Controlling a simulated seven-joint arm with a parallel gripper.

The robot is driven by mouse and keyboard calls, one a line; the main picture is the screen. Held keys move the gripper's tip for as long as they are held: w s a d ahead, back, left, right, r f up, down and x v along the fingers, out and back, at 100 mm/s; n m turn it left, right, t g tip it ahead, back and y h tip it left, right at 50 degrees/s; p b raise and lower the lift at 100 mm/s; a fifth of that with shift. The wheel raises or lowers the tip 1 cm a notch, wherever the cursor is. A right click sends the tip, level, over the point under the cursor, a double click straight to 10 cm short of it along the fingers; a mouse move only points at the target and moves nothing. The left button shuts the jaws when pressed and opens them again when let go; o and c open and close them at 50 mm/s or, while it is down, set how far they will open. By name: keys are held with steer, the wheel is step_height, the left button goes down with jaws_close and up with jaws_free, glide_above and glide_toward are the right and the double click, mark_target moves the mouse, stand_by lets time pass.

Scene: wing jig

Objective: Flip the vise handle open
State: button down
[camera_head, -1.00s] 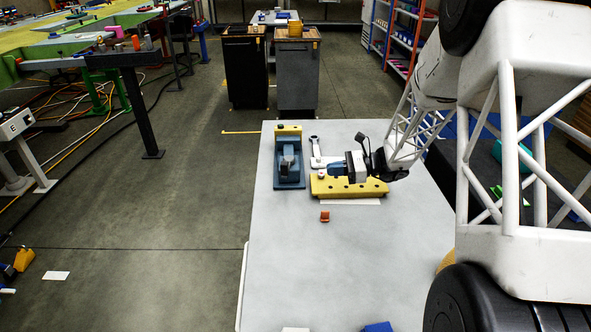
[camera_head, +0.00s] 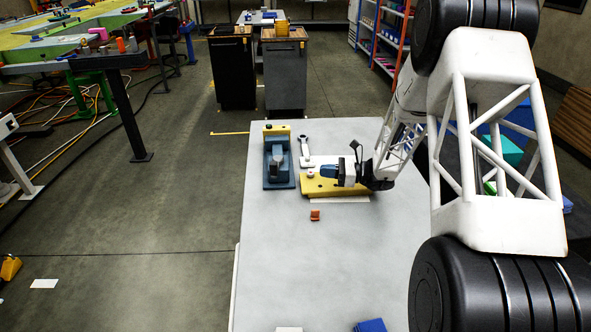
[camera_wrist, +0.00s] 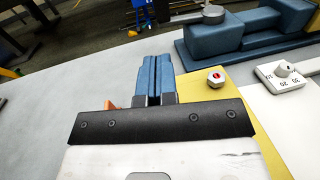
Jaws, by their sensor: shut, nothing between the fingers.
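The blue vise (camera_head: 278,170) stands on the table's far left part in the head view, with a grey piece on top of it. In the wrist view the blue vise (camera_wrist: 225,35) is at the upper right, with a round grey knob (camera_wrist: 213,15) above it. I cannot tell clearly which part is the handle. My gripper (camera_head: 323,171) has blue fingers, seen together and empty in the wrist view (camera_wrist: 156,60). It is to the right of the vise, above the yellow block, and apart from the vise.
A yellow block (camera_head: 312,188) lies on the white table (camera_head: 320,260) under my gripper. A small orange part (camera_head: 315,215) is in front. A hex nut with a red centre (camera_wrist: 216,77) is near the fingers. The front table is mostly clear.

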mark_target(277, 168)
steer(key=shift+a, duration=0.15)
steer(key=a, duration=0.4)
steer(key=w+a, duration=0.1)
steer(key=a, duration=0.4)
steer(key=w+a, duration=0.1)
steer(key=a, duration=0.3)
steer(key=shift+w+a, duration=0.25)
steer(key=shift+a, duration=0.1)
